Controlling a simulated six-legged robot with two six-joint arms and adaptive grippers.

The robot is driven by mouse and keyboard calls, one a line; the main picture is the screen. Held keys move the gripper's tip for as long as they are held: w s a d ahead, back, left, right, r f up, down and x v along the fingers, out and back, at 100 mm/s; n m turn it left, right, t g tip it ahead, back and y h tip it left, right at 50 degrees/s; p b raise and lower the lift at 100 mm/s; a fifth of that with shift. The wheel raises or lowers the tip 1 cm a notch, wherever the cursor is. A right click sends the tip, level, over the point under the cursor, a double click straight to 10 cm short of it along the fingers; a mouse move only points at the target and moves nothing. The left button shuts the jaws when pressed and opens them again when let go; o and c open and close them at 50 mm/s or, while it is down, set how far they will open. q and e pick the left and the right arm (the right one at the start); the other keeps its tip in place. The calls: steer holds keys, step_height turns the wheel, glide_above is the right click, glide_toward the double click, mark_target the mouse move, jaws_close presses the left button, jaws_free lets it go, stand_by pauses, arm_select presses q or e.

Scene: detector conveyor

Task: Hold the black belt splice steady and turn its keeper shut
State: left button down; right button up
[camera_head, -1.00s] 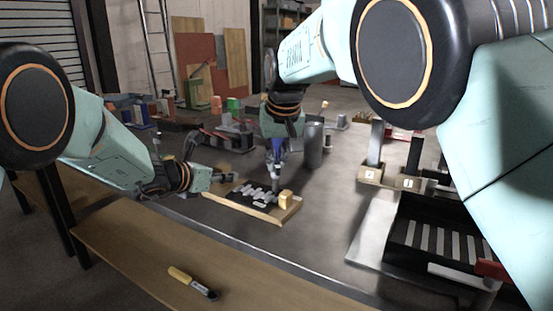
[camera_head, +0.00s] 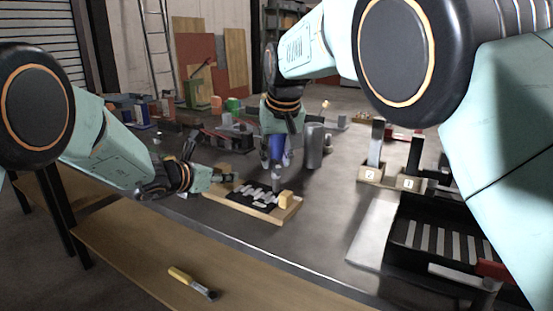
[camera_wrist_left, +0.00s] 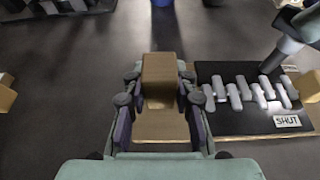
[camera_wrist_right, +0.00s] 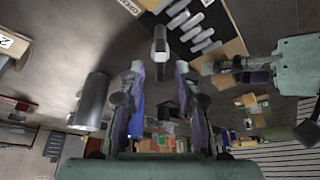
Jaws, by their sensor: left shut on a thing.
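The black belt splice (camera_head: 255,194), with pale grey clips across it, lies on a wooden board (camera_head: 279,218). A SHUT label (camera_wrist_left: 287,121) shows in the left wrist view, and part of an OPEN label (camera_wrist_right: 131,5) in the right wrist view. My left gripper (camera_head: 229,177) is shut on a wooden block (camera_wrist_left: 160,78) at the board's left end. In the right wrist view, the grey keeper post (camera_wrist_right: 160,52) stands just beyond the open fingertips. Contact with it cannot be told.
A yellow block (camera_head: 286,199) sits at the board's right end. A grey cylinder (camera_head: 314,146) stands behind it. Numbered wooden stands (camera_head: 370,173) and a black tray (camera_head: 432,240) are to the right. A yellow-handled tool (camera_head: 192,282) lies on the front bench.

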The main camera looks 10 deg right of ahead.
mark_target(276, 164)
step_height(276, 164, up, 9)
stand_by(0.4)
steer(key=shift+r, duration=0.1)
